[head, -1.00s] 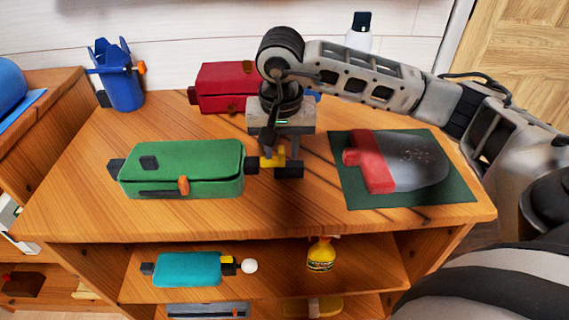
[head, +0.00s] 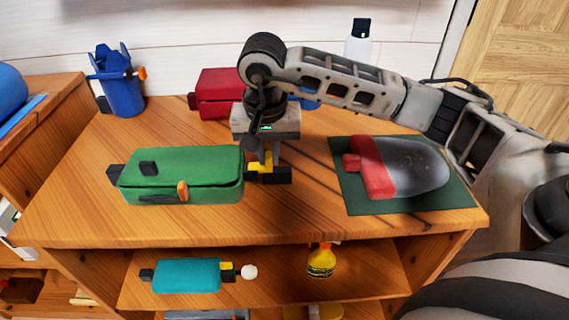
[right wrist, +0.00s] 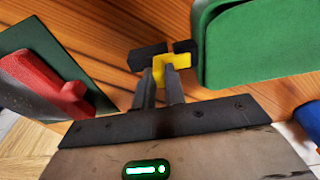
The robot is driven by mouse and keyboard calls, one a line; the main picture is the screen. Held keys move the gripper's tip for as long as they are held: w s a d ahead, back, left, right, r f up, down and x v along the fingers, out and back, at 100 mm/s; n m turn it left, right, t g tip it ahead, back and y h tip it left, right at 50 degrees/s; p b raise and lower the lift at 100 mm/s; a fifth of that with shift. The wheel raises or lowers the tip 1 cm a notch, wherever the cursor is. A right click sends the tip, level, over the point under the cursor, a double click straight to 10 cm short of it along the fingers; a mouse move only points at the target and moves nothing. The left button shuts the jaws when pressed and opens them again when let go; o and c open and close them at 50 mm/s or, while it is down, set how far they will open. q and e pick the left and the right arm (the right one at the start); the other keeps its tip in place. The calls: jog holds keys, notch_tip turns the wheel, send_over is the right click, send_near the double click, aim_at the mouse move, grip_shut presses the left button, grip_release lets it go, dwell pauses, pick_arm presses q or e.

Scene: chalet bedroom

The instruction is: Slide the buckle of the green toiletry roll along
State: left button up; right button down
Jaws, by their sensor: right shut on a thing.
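The green toiletry roll (head: 200,165) lies on the wooden cabinet top at left of centre. Its yellow buckle (head: 263,162) sits on a short black strap (head: 283,175) at the roll's right end, close to the roll's side. My right gripper (head: 261,158) reaches down from above and is shut on the buckle. In the right wrist view the fingers (right wrist: 161,80) meet the yellow buckle (right wrist: 178,66), with black strap on both sides and the green roll (right wrist: 255,45) at right. My left gripper is not in view.
A dark green mat (head: 350,195) with a red-and-grey object (head: 400,168) lies to the right. A red case (head: 215,92) and a blue holder (head: 120,88) stand behind. A teal roll (head: 187,275) and a yellow bottle (head: 321,262) are on the shelf below.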

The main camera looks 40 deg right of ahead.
jog(key=shift+w+a, duration=0.15)
jog(key=shift+a, duration=0.15)
jog(key=c, duration=1.4)
grip_release()
jog(key=shift+d, duration=0.1)
jog(key=shift+c, duration=0.2)
jog(key=r+p, duration=0.1)
jog(key=r, duration=0.1)
jog(key=r+p, duration=0.1)
jog(key=r, duration=0.1)
jog(key=r+p, duration=0.1)
jog(key=r, duration=0.1)
jog(key=shift+s+a+p, duration=0.25)
jog(key=shift+s+p, duration=0.05)
jog(key=shift+s, duration=0.1)
